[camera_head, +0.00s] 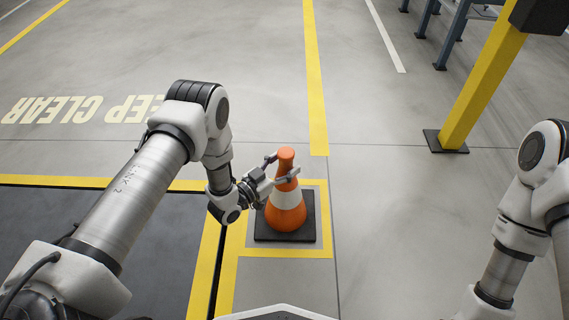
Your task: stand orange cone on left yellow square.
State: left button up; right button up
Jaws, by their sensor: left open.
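The orange cone (286,220) with a white band stands upright on its dark square base. The base rests inside a yellow square outline (327,222) on the floor, with grey floor showing between the base and the lines. This is the only full small square in view. My left gripper (284,167) is open at the cone's upper part, with one finger on the far side and one on the near side. I cannot tell whether the fingers touch it. My right arm (525,205) shows at the right, but its gripper is out of view.
A yellow post (482,85) on a dark foot plate stands at the upper right, with blue metal legs (450,35) behind it. A dark yellow-edged floor panel (150,250) lies at the left. The floor right of the cone is clear.

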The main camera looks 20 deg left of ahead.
pick_arm(q)
jog(key=p+v, duration=0.5)
jog(key=v, duration=0.7)
jog(key=s+d+f+n+g+y, duration=0.2)
jog(key=s+f+n+g+y, duration=0.1)
jog(key=s+f+g+y, duration=0.3)
jog(key=s+a+r+n+g+y, duration=0.1)
jog(key=s+g, duration=0.4)
jog(key=s, duration=0.4)
jog(key=s+a+n+g+y, duration=0.1)
jog(key=s+g, duration=0.3)
jog(key=s, duration=0.5)
jog(key=shift+s+a+r+n+g+y, duration=0.4)
jog(key=shift+a+n, duration=0.2)
jog(key=shift+a, duration=0.2)
